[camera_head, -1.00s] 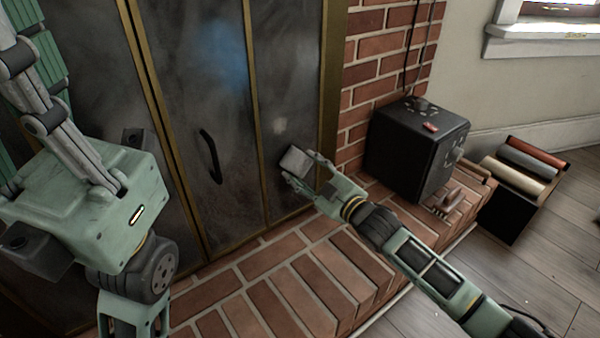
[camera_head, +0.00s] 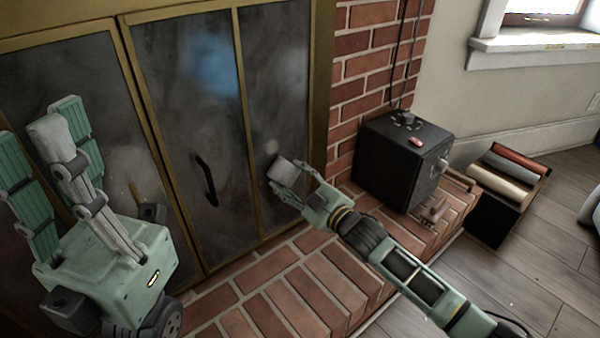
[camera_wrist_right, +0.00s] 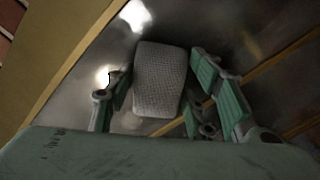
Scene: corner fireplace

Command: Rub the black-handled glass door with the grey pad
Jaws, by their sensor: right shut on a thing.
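The glass door (camera_head: 185,110) has a brass-coloured frame and a curved black handle (camera_head: 207,181). Its dark glass carries cloudy, pale and bluish patches. My right gripper (camera_head: 281,177) is shut on the grey pad (camera_head: 284,168), in front of the narrow glass panel right of the handle. In the right wrist view the pad (camera_wrist_right: 160,80) is a textured, rounded block between the fingers, with glass behind it. I cannot tell whether it touches the glass. My left gripper (camera_head: 58,150) is empty, its fingers spread and pointing up before the left glass panel.
A black box (camera_head: 400,160) with knobs stands on the brick hearth (camera_head: 290,290), right of my right gripper. A dark crate of coloured rolls (camera_head: 510,175) stands on the wood floor (camera_head: 530,270). A brick wall (camera_head: 370,60) borders the fireplace's right side.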

